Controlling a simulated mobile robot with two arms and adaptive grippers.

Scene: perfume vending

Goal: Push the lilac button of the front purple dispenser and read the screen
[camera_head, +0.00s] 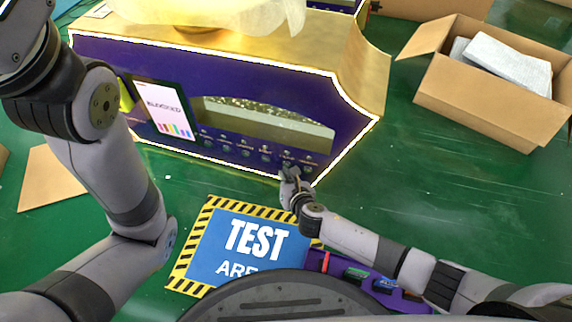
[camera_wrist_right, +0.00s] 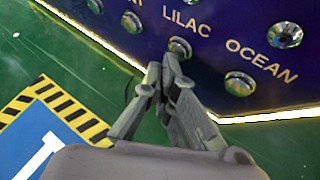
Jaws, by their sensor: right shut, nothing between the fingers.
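The front purple dispenser (camera_head: 240,110) has a gold top and a glowing white edge. Its screen (camera_head: 162,106) at the left of the front is lit, with text too small to read and coloured bars. A row of buttons runs along the lower front. In the right wrist view the lilac button (camera_wrist_right: 180,47) is a round metal button below the word LILAC. My right gripper (camera_head: 288,172) is shut and empty at the lower right of the dispenser. In the wrist view its fingertips (camera_wrist_right: 166,66) are just below the lilac button; contact cannot be told. My left gripper is out of view.
The ocean button (camera_wrist_right: 240,83) lies right of the lilac one. A blue TEST AREA mat (camera_head: 215,235) with a striped border lies on the green floor before the dispenser. A purple strip (camera_head: 318,262) with small items is nearby. An open cardboard box (camera_head: 470,105) stands at the right.

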